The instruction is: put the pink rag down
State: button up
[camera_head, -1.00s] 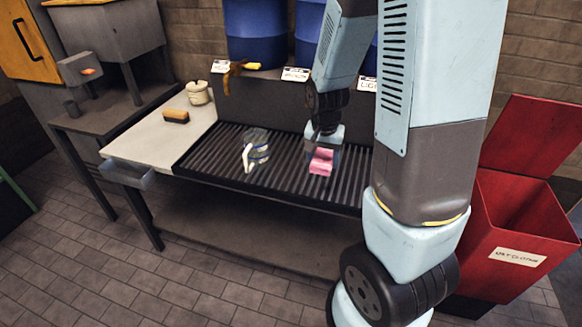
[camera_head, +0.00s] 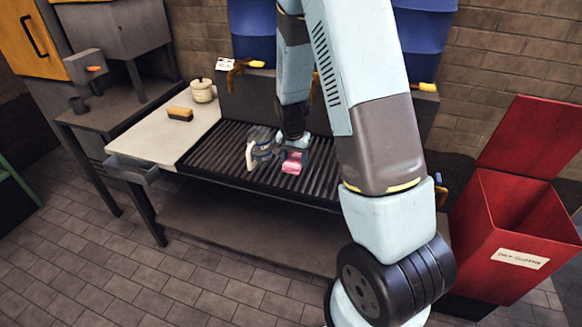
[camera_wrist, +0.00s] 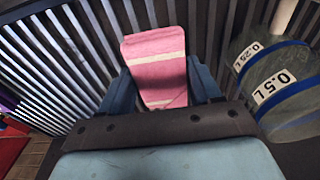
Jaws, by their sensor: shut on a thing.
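The pink rag (camera_head: 292,162) has pale stripes, which show clearly in the wrist view (camera_wrist: 156,66). My gripper (camera_head: 296,148) is shut on it, with one finger on each side of the rag in the wrist view (camera_wrist: 160,92). The rag is over the dark slatted rack (camera_head: 215,152) on the bench, just right of a clear measuring jug (camera_head: 261,150). I cannot tell whether its lower edge touches the slats.
The jug, marked 0.5 L in the wrist view (camera_wrist: 285,92), stands close beside my gripper. A brush (camera_head: 180,114) and a cream pot (camera_head: 202,91) are on the pale worktop (camera_head: 150,138). An open red bin (camera_head: 510,235) stands at right. The rack's front left is clear.

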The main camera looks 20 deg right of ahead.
jog(key=shift+w+a+f, duration=0.2)
jog(key=shift+w+f, duration=0.15)
jog(key=shift+f, duration=1.65)
jog(key=o, duration=1.3)
jog(key=r, duration=0.4)
jog(key=s+r, duration=0.1)
jog(key=r, duration=0.3)
jog(key=a+r, duration=0.1)
jog(key=r, duration=0.3)
jog(key=shift+s+r, duration=0.3)
jog(key=shift+r, duration=0.05)
notch_tip(320, 180, up, 8)
jog(key=n+t, duration=0.1)
send_over(291, 162)
jog(key=s, duration=0.4)
jog(key=s+d+r+n+t+y, duration=0.15)
jog(key=s+r+n, duration=0.25)
jog(key=s+r, duration=1.05)
jog(key=s, duration=0.2)
jog(key=s+r+n+t, duration=0.1)
jog(key=s+r, duration=0.1)
jog(key=s, duration=0.1)
jog(key=s+r+n+t, duration=0.1)
jog(key=s, duration=0.2)
jog(key=shift+a+r+h, duration=0.2)
jog(key=shift+a+h, duration=0.05)
jog(key=shift+a, duration=0.1)
